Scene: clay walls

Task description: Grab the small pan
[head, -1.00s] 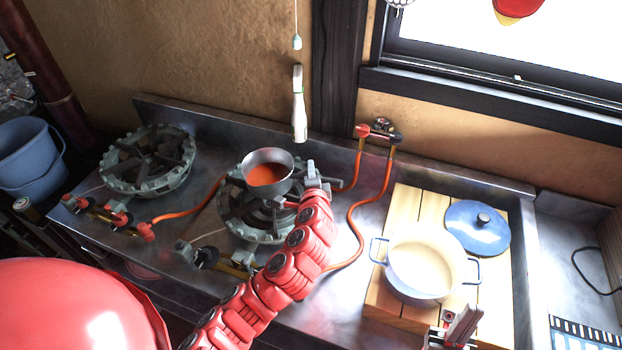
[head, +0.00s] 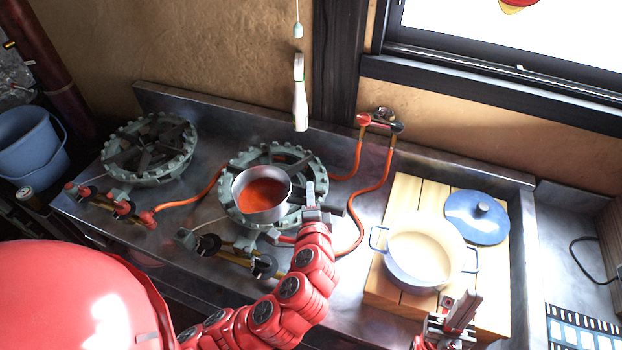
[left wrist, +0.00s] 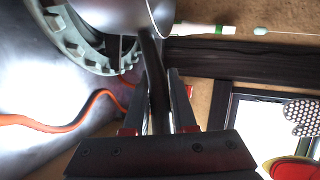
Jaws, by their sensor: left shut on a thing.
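The small pan (head: 250,212) is a grey metal saucepan with orange-red soup in it. It is over the front part of the middle burner, level or nearly so. It appears raised above the burner, though the gap under it is hidden. My left gripper (head: 316,203) is shut on the pan's dark handle. In the left wrist view the handle (left wrist: 156,85) runs between the two fingers up to the pan's side (left wrist: 110,12). My right gripper (head: 458,318) is at the lower right, in front of the wooden board, and its jaw opening is unclear.
The middle burner (head: 309,165) and left burner (head: 115,168) have orange hoses along the steel counter.

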